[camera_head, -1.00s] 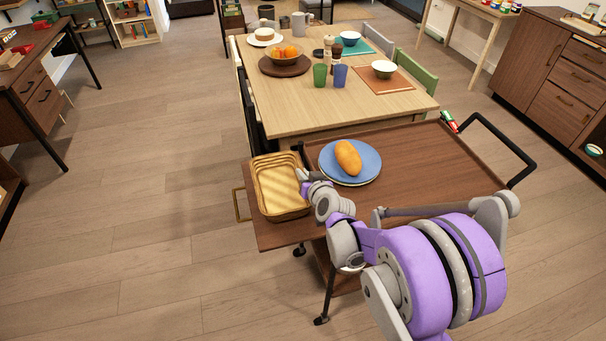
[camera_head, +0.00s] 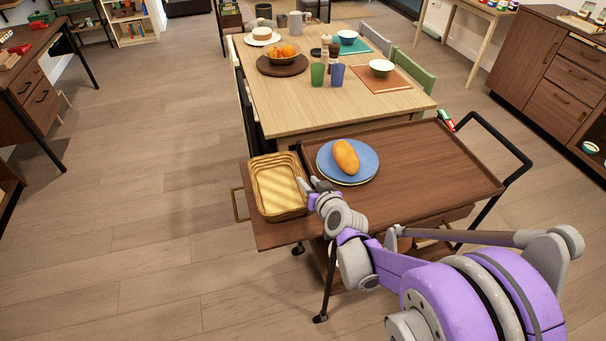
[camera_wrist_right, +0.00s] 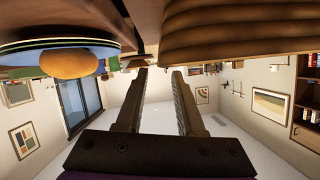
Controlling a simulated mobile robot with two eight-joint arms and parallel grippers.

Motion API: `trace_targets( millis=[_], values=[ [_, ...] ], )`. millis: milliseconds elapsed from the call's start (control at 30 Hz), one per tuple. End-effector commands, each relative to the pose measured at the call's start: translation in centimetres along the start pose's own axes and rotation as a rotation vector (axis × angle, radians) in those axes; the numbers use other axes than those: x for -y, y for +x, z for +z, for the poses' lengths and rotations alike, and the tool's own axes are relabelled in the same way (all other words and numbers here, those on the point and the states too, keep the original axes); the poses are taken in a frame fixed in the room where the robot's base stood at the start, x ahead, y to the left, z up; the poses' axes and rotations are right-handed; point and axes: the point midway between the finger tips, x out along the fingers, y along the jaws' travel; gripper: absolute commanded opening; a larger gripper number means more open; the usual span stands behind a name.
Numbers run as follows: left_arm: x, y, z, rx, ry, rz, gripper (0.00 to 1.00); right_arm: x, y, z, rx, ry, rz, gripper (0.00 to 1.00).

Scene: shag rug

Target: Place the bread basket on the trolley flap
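The bread basket (camera_head: 284,215), a tan woven rectangular tray-like basket with a striped-looking inside, stands upright on the trolley flap (camera_head: 275,237) at the trolley's left end. In the right wrist view its ribbed side (camera_wrist_right: 240,35) fills the upper right. My right gripper (camera_head: 308,185) is beside the basket's right side, between it and the plate. In the right wrist view the gripper's fingers (camera_wrist_right: 160,72) are apart, with nothing between them. The basket's contact with the flap is partly hidden by its own wall. My left gripper is not in view.
Stacked plates with a blue top one (camera_head: 366,167) hold a bread loaf (camera_head: 346,157) on the trolley top (camera_head: 430,165), just right of my gripper. A set dining table (camera_head: 300,115) stands behind. The trolley's black handle (camera_head: 515,150) is at the right. Floor left of the flap is clear.

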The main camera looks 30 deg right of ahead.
Motion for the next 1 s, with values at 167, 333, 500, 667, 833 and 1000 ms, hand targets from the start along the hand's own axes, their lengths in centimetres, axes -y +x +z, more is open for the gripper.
trace_targets(
  millis=[167, 333, 500, 667, 833, 1000],
  values=[
    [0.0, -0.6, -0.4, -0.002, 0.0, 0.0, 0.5, 0.0, -3.5, -0.1, -0.001, 0.0, 0.001, 0.37],
    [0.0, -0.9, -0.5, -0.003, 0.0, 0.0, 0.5, 0.0, -5.1, -0.1, -0.001, 0.0, 0.0, 0.37],
    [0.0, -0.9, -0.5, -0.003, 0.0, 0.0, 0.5, 2.0, -6.5, 0.9, 0.059, -0.021, -0.039, 0.37],
    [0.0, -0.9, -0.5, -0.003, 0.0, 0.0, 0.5, 6.4, -10.0, 4.4, 0.248, -0.091, -0.118, 0.37],
    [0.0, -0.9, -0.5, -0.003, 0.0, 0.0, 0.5, 9.0, -16.5, 9.6, 0.516, -0.196, -0.139, 0.37],
    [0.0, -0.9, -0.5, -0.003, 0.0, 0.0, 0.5, 8.2, -21.8, 12.9, 0.696, -0.282, -0.078, 0.37]
  ],
)
